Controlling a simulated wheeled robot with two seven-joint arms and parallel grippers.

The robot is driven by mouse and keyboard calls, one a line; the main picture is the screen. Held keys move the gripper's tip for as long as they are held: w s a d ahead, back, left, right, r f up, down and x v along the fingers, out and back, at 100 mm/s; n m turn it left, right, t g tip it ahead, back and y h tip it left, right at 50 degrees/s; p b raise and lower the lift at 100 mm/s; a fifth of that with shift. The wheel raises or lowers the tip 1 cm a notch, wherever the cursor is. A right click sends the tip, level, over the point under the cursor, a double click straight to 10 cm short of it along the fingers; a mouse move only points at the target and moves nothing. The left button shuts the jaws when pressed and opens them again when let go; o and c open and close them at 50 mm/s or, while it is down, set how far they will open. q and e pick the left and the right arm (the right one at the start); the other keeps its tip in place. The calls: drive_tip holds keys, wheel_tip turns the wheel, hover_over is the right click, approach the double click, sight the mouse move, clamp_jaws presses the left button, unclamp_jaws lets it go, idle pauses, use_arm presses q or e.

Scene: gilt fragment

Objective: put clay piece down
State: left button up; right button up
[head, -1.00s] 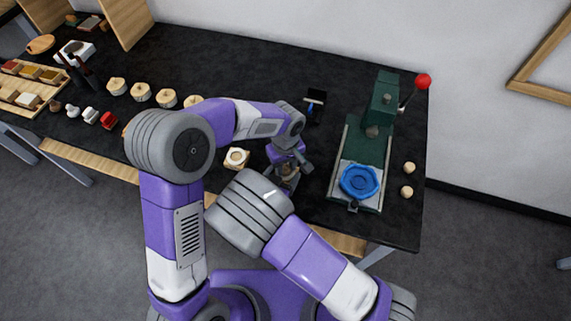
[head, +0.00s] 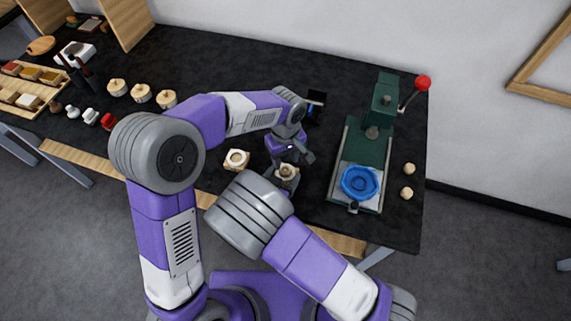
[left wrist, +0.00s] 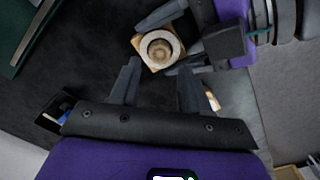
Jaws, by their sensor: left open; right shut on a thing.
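A tan round clay piece (head: 287,170) sits in the pale ring of a square wooden block. In the left wrist view the clay piece (left wrist: 159,49) lies inside the ring, and the wooden block (left wrist: 151,67) is around it. My right gripper (head: 287,182) is shut on this block, with jaws on opposite sides of it, near the table's front edge. My left gripper (head: 296,157) is open just above and behind the clay piece. In the left wrist view its two fingers (left wrist: 158,68) are apart with nothing between them.
A second block with a ring (head: 236,160) lies left of the grippers. A green press (head: 380,150) with a blue dish (head: 360,182) stands right. A black box (head: 316,98) is behind my left gripper. Several round pieces (head: 141,93) stand left.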

sight(286, 170)
drive_tip(key=o, duration=1.1)
use_arm(q)
wheel_tip(286, 170, up, 7)
drive_tip(key=shift+r, duration=0.1)
use_arm(e)
drive_tip(key=v, duration=1.2)
